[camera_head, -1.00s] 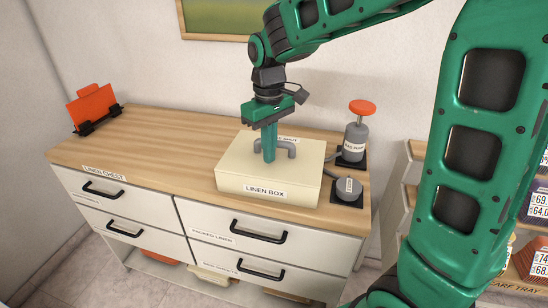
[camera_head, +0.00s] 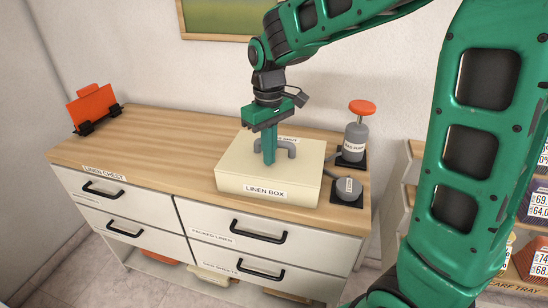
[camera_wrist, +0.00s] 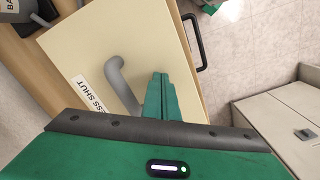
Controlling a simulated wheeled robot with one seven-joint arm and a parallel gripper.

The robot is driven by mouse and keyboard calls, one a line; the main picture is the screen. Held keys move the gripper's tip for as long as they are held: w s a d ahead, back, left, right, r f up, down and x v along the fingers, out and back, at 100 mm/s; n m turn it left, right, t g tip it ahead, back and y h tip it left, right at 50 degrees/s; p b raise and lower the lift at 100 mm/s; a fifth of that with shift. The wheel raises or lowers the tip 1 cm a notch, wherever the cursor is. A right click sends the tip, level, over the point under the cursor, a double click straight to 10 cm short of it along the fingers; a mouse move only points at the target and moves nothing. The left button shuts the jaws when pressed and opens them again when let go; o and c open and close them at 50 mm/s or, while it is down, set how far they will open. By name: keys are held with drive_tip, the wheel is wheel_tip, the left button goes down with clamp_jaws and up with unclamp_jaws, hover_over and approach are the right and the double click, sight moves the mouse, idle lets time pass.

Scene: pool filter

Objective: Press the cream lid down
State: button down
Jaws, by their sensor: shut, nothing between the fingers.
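The cream lid (camera_head: 237,160) is the top of the cream box labelled "LINEN BOX" (camera_head: 265,190) on the wooden chest top. A grey handle (camera_head: 290,150) rises from the lid beside a label that ends in "SHUT". The lid (camera_wrist: 105,45) and the handle (camera_wrist: 122,85) also show in the wrist view. My gripper (camera_head: 269,160) is shut and empty, pointing down over the lid next to the handle. In the wrist view its fingers (camera_wrist: 161,85) lie close together beside the handle. I cannot tell whether the tips touch the lid.
A grey pump with a red knob (camera_head: 361,107) and a small grey round fitting (camera_head: 348,187) stand right of the box. An orange item in black clips (camera_head: 93,108) stands at the far left. The wooden top (camera_head: 165,145) between is clear.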

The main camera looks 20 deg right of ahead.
drive_tip(key=shift+f, duration=0.4)
idle(1.5)
drive_tip(key=shift+r, duration=0.1)
idle(2.9)
wheel_tip(320, 180, up, 7)
idle(0.7)
wheel_tip(320, 180, up, 11)
idle(0.7)
drive_tip(key=shift+w, duration=0.1)
